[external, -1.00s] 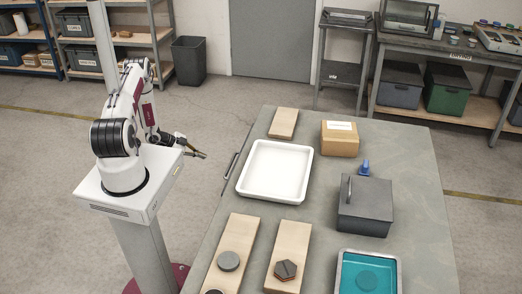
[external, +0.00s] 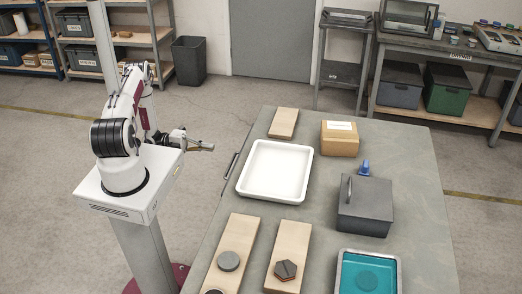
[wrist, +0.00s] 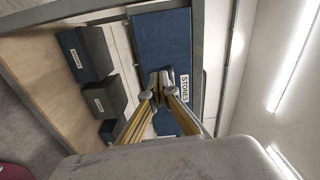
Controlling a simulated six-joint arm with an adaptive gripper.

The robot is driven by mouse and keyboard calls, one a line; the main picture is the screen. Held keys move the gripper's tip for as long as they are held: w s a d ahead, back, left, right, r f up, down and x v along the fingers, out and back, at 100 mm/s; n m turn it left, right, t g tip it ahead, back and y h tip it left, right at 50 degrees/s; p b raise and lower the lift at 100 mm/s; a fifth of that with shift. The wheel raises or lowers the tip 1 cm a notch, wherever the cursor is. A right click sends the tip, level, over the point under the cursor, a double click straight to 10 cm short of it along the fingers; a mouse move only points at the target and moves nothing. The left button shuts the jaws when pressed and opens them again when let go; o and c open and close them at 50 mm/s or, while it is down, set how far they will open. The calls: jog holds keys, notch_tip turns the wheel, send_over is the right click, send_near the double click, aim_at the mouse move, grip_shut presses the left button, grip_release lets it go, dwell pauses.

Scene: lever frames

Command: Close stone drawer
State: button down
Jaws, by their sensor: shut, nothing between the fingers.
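A blue drawer front (wrist: 165,45) with a white label reading "STONES" (wrist: 185,88) shows in the wrist view, which is turned on its side. In the external view a dark handle (external: 230,166) sticks out at the table's left edge; the drawer body is hidden under the tabletop, and I cannot tell how far it stands out. My gripper (external: 208,147) is shut and empty, left of the table and the handle, apart from both. In the wrist view its fingertips (wrist: 161,85) overlap the drawer front beside the label.
The table (external: 410,150) holds a white tray (external: 245,190), a cardboard box (external: 340,140), a dark lidded box (external: 365,212), wooden boards and a teal tray (external: 340,280). Dark bins (wrist: 85,55) stand on a wooden shelf in the wrist view. Free floor lies between my base and the table.

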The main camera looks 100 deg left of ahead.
jog(key=shift+r+m, duration=0.1)
jog(key=shift+m, duration=0.3)
jog(key=shift+w, duration=0.1)
jog(key=w, duration=1.4)
dwell(0.4)
dwell(0.4)
jog(key=shift+w, duration=2.2)
jog(key=shift+s, duration=0.15)
jog(key=s, duration=1.4)
